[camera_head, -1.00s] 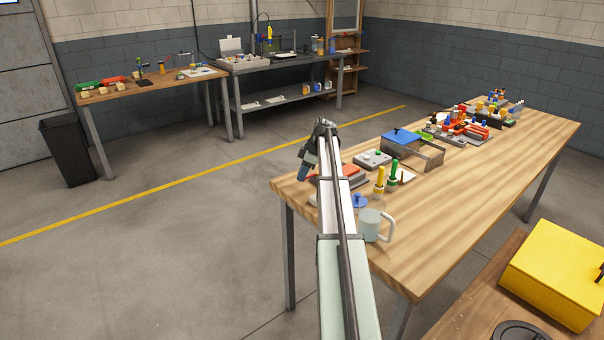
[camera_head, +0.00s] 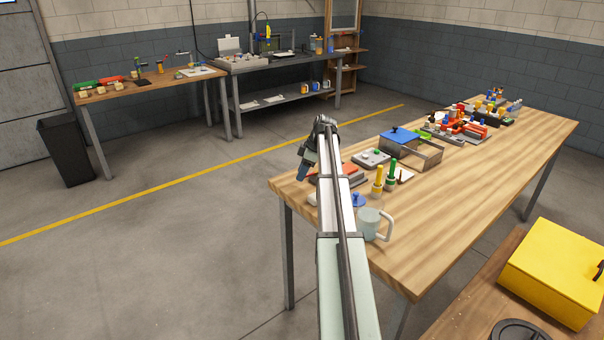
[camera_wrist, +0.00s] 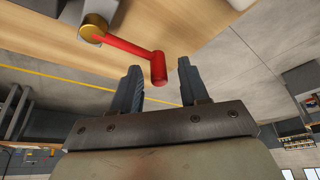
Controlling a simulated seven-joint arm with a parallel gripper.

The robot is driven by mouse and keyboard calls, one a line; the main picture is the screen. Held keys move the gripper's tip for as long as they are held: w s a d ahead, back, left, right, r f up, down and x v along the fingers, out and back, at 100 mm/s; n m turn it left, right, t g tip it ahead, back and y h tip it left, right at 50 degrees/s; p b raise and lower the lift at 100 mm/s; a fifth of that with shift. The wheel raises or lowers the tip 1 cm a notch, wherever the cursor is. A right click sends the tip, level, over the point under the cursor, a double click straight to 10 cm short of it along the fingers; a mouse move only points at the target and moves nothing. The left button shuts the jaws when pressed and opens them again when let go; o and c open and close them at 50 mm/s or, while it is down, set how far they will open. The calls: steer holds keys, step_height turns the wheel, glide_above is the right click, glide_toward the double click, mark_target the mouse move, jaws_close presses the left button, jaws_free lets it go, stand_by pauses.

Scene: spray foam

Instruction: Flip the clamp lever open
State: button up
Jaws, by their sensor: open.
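In the wrist view a red lever (camera_wrist: 128,47) runs from a round brass-coloured pivot (camera_wrist: 92,31) on a grey block to a thick rounded red end. My gripper (camera_wrist: 159,80) is open, and that end shows in line with the gap between its two dark fingers. I cannot tell how far beyond the fingertips it lies; no contact shows. In the head view my gripper (camera_head: 304,172) hangs by the near left edge of the wooden workbench (camera_head: 470,215). I cannot pick out the lever there; my arm covers part of that area.
A red-and-grey fixture (camera_head: 347,178), a grey box with buttons (camera_head: 371,159), yellow (camera_head: 378,180) and green (camera_head: 391,176) handled tools, and a pale mug (camera_head: 374,224) stand close to my arm. A blue-topped box (camera_head: 402,142) is farther along.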

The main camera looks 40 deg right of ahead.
steer(key=v, duration=1.3)
steer(key=shift+s, duration=0.15)
